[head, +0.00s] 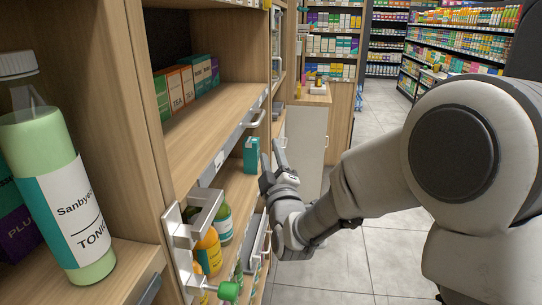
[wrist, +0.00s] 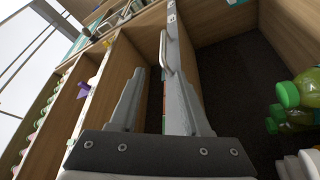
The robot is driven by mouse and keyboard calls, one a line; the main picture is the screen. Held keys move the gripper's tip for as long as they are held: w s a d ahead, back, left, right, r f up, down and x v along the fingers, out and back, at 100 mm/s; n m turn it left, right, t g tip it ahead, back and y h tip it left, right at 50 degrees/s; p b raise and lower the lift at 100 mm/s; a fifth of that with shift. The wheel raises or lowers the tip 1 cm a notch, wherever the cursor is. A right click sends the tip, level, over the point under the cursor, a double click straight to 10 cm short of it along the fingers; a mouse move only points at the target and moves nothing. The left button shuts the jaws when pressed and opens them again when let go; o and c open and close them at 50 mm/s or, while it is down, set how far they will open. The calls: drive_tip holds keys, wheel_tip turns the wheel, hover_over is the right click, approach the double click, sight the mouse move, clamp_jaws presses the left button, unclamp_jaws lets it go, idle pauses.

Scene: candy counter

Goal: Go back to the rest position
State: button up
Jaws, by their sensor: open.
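My gripper (head: 272,160) is at the middle of the head view, in front of the wooden shelf unit. Its fingers point up and are apart, with nothing seen between them. In the wrist view my gripper (wrist: 152,75) also shows two spread fingers with an empty gap. A small teal and white box (head: 251,155) stands on the lower shelf just left of the fingertips in the head view. I cannot tell how much depth lies between them. My grey and white arm fills the right side of the head view.
A green tonic bottle (head: 60,200) stands at near left. Boxes (head: 186,82) line the upper shelf (head: 215,125). An orange bottle (head: 208,250) and a metal bracket (head: 178,240) are low on the unit. Green-capped bottles (wrist: 288,94) show in the wrist view.

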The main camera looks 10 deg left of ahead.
drive_tip(key=s+d+r+m+g+h+p, duration=0.2)
drive_tip(key=s+d+m+g, duration=0.15)
drive_tip(key=d, duration=0.45)
drive_tip(key=s+d+r+m+g+h+p, duration=0.2)
drive_tip(key=s+d+m+g+h, duration=0.15)
drive_tip(key=d, duration=0.35)
drive_tip(key=s+d+f+m+g+h+p, duration=0.1)
drive_tip(key=s+d+m+g, duration=0.2)
drive_tip(key=s+d, duration=0.3)
drive_tip(key=s+d+m+g+h+p, duration=0.1)
drive_tip(key=s+d+m+g, duration=0.2)
drive_tip(key=s, duration=1.3)
drive_tip(key=d+m, duration=0.3)
drive_tip(key=shift+s+d+f+p, duration=0.25)
drive_tip(key=shift+s+f+p, duration=0.05)
drive_tip(key=shift+f+p, duration=0.1)
